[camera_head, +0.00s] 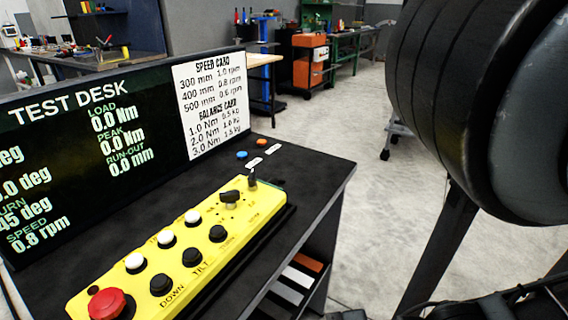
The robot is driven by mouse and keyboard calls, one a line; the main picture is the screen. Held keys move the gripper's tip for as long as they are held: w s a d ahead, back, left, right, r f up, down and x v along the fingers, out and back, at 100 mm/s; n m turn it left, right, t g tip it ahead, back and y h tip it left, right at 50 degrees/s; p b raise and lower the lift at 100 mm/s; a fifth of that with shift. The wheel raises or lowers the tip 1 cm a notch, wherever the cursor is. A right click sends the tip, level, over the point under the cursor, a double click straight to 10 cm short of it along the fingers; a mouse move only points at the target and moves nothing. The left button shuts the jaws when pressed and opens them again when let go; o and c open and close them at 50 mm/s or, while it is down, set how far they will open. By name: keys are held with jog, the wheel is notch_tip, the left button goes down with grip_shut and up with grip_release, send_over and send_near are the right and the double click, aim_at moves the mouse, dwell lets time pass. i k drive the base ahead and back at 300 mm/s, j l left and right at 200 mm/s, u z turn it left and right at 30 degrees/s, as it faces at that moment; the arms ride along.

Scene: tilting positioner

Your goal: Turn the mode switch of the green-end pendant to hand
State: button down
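A yellow pendant (150,254) lies on the black desk top, long and slanting away to the right. Its far right end shows a thin green edge (271,184). Near that end is a black rotary knob (230,197) on a pale base, which looks like the mode switch. Its position labels are too small to read, so I cannot tell its setting. A second small dark upright piece (252,178) stands at the far end. Several white and black buttons and a red mushroom button (108,304) fill the rest. My gripper is not in view.
A "TEST DESK" display (80,150) and a white speed and balance card (211,95) stand behind the pendant. Blue (242,155) and orange (261,142) buttons sit past its far end. A large dark ribbed round body (440,100) fills the upper right. Floor beyond is open.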

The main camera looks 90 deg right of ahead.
aim_at(252, 183)
jog(key=k+z, duration=0.1)
jog(key=z, duration=0.95)
